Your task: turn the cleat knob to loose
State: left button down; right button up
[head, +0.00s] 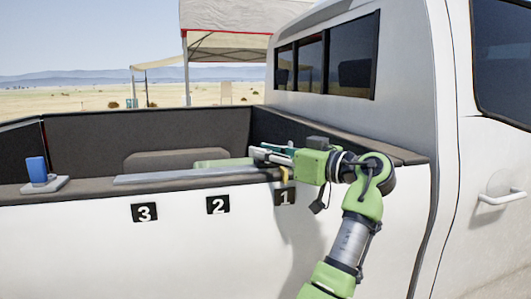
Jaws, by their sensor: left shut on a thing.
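My left gripper (264,154) reaches over the truck bed's side rail above the label marked 1 (284,197), with its fingers pointing left. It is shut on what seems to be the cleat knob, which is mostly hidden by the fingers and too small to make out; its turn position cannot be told. A small yellow piece (284,176) shows just below the gripper, at the rail's edge. I cannot tell whether it belongs to the cleat. My right gripper is not in view.
A long grey bar (185,177) lies along the rail, with a green object (222,163) behind its right part. A blue item (37,170) stands on a grey base at the left. Labels 2 (217,204) and 3 (144,212) mark the truck side. The cab (412,80) rises at right.

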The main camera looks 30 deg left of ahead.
pick_arm(q)
jog(key=c, duration=1.8)
grip_release()
jog(key=shift+s, duration=0.1)
jog(key=shift+t, duration=0.4)
